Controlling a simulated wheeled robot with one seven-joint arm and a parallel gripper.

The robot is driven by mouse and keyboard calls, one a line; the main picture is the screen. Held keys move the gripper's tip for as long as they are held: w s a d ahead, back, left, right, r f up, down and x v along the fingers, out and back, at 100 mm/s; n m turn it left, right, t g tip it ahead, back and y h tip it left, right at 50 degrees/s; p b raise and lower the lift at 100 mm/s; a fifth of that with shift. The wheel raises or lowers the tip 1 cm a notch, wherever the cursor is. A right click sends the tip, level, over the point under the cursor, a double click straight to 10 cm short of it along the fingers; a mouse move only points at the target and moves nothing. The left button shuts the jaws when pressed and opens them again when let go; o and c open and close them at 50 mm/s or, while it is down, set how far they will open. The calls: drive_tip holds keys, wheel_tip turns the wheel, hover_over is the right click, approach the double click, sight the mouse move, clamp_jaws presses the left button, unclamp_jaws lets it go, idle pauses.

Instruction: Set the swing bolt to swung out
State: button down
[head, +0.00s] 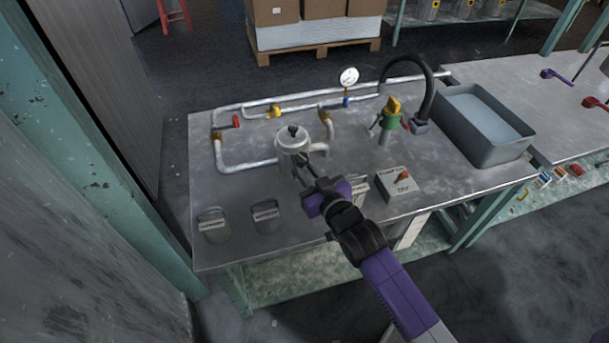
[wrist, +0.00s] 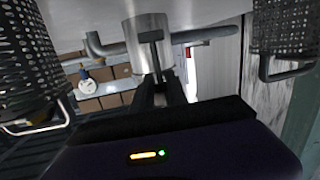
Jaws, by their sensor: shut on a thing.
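A pale round vessel (head: 292,143) with a dark knob on its lid stands on the metal bench. It also shows in the wrist view (wrist: 134,31) as a grey cylinder. The swing bolt (wrist: 151,48) is a dark T-shaped piece against the vessel's side, its stem running down between my fingers. My gripper (head: 306,174) reaches the vessel's near side. In the wrist view my gripper (wrist: 158,88) is shut on the swing bolt. The fingers and their shadow hide the bolt's pivot end. In the head view the bolt is too small to make out clearly.
White pipes (head: 250,166) with coloured valves and a gauge (head: 348,76) lie behind and left. A green and yellow fitting (head: 391,117), a grey tub (head: 480,122) and a switch box (head: 399,186) stand right. Two dark mesh baskets (wrist: 298,28) flank the wrist view.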

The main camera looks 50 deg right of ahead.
drive_tip(key=shift+s+a+f+t+h+b, duration=0.1)
drive_tip(key=shift+s+f+t+h+b, duration=0.3)
drive_tip(key=shift+b, duration=0.8)
drive_tip(key=shift+w+r, duration=0.1)
drive_tip(key=shift+r, duration=0.2)
drive_tip(key=shift+a+r+t, duration=0.1)
drive_tip(key=shift+t, duration=0.2)
drive_tip(key=c, duration=1.5)
unclamp_jaws()
drive_tip(key=shift+s+a, duration=0.1)
drive_tip(key=shift+s, duration=0.1)
drive_tip(key=v, duration=0.7)
drive_tip(key=shift+s, duration=0.2)
